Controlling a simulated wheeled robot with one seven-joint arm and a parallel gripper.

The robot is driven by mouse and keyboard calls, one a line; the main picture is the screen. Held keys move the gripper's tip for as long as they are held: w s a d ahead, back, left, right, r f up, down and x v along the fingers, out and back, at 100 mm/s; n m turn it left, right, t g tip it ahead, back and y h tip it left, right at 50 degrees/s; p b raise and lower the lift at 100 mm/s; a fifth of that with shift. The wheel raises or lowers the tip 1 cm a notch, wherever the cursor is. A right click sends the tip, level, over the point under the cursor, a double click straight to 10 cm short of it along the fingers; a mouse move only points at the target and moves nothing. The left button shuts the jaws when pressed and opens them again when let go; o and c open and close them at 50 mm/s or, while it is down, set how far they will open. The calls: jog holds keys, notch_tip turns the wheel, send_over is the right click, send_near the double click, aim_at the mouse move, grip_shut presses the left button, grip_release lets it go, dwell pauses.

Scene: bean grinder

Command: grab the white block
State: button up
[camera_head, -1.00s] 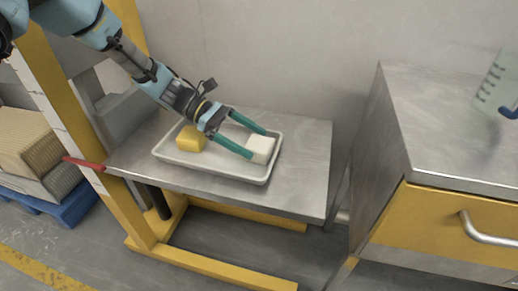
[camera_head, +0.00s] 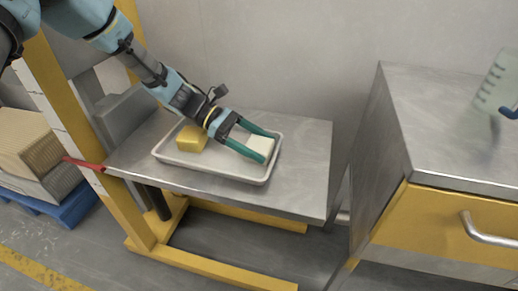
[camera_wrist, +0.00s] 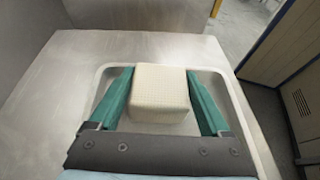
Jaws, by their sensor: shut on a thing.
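The white block (camera_head: 262,144) is at the right end of the shallow white tray (camera_head: 225,174). In the wrist view the white block (camera_wrist: 160,92) sits between the two green fingers of my gripper (camera_wrist: 160,97), with its top face showing. My gripper (camera_head: 264,147) reaches into the tray from the upper left and is shut on the white block. Whether the block is clear of the tray floor cannot be told. The lower sides of the block are partly hidden by the fingers.
A yellow block (camera_head: 191,138) lies at the left in the tray. The tray stands on a grey metal table (camera_head: 305,150) against a wall. A metal cabinet with a yellow drawer (camera_head: 440,225) stands to the right. A clear beaker-like container (camera_head: 494,85) is on it.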

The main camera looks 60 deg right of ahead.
jog(key=c, duration=0.3)
jog(key=shift+r, duration=0.1)
